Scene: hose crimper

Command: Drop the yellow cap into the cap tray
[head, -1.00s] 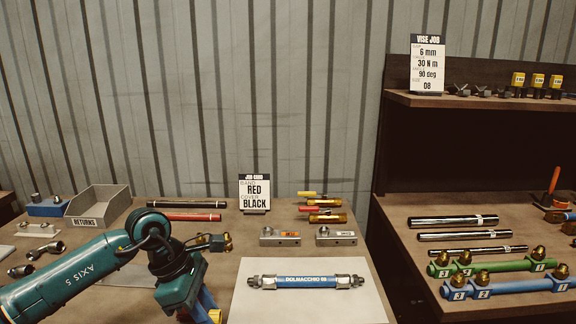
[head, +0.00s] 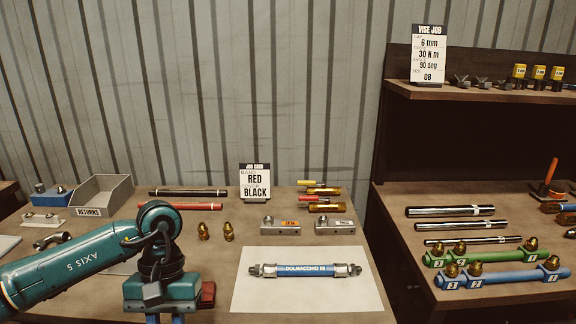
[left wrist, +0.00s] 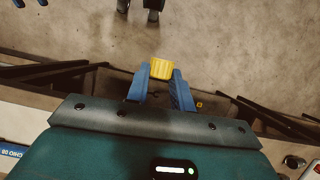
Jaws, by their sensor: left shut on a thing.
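The yellow cap (left wrist: 162,68) is held between the blue fingertips of my left gripper (left wrist: 161,76) in the left wrist view. In the head view my left gripper (head: 165,318) is at the bottom edge, left of the white mat; its fingertips and the cap are cut off below the frame. A dark strip with black bars shows around and below the fingers in the wrist view; I cannot tell what it is. No tray marked for caps can be made out. My right gripper is not in view.
A grey bin marked RETURNS (head: 101,195) stands at the back left. Two brass fittings (head: 229,231) stand behind my left gripper. The blue hose (head: 304,269) lies on the white mat (head: 262,298). Yellow-topped parts (head: 539,72) stand on the right shelf.

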